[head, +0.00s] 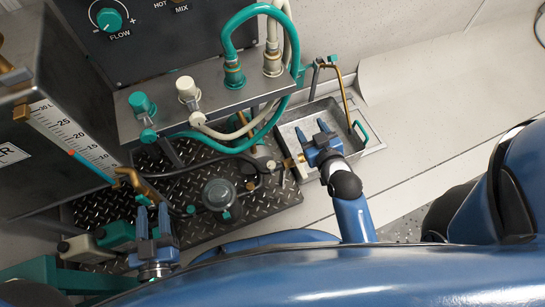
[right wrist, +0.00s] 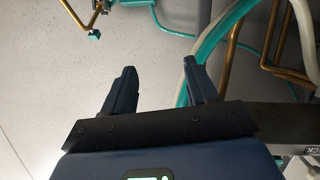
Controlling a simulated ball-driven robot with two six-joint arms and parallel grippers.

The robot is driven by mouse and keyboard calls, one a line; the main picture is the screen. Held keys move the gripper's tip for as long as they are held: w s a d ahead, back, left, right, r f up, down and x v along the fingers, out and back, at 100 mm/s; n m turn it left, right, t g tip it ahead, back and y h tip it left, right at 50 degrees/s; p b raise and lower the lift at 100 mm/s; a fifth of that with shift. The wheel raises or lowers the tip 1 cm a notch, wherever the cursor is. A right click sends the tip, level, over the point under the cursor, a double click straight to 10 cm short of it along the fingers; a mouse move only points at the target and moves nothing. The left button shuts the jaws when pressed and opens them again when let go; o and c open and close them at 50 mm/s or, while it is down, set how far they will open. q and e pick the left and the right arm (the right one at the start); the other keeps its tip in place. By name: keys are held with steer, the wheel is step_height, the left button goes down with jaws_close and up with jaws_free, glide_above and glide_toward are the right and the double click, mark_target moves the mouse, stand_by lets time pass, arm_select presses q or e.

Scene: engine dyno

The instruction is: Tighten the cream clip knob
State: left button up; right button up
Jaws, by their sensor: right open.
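A cream knob (head: 187,87) stands on the grey manifold shelf, with a smaller cream fitting (head: 198,118) below it at the end of the cream hose. I cannot tell for certain which is the clip knob. My right gripper (head: 312,130) is open and empty over the metal basin, well to the right of both. In the right wrist view the spread fingers (right wrist: 158,82) have nothing between them; cream and teal hoses pass to their right. My left gripper (head: 152,209) is open and apparently empty at the lower left, below the shelf and apart from the cream parts.
A teal knob (head: 141,104) stands left of the cream one. Teal and cream hoses (head: 229,28) loop above the shelf's right end. The metal basin (head: 288,139) has a brass spout (head: 344,92). A graduated tank (head: 68,138) stands left. The pale counter at right is clear.

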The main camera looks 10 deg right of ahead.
steer(key=w+a+f+n+g+y, duration=0.1)
steer(key=w+a+f+n+g, duration=0.1)
steer(key=w, duration=0.2)
steer(key=n+g+y+b, duration=0.2)
steer(key=n+g+b, duration=0.1)
steer(key=n+g, duration=0.85)
glide_toward(272, 164)
steer(key=shift+m, duration=0.35)
steer(key=b+x, duration=0.6)
arm_select(q)
step_height(272, 164, down, 10)
steer(key=shift+w+a+b, duration=0.15)
steer(key=shift+w+b, duration=0.25)
steer(key=shift+b, duration=0.05)
arm_select(e)
steer(key=shift+x, duration=0.9)
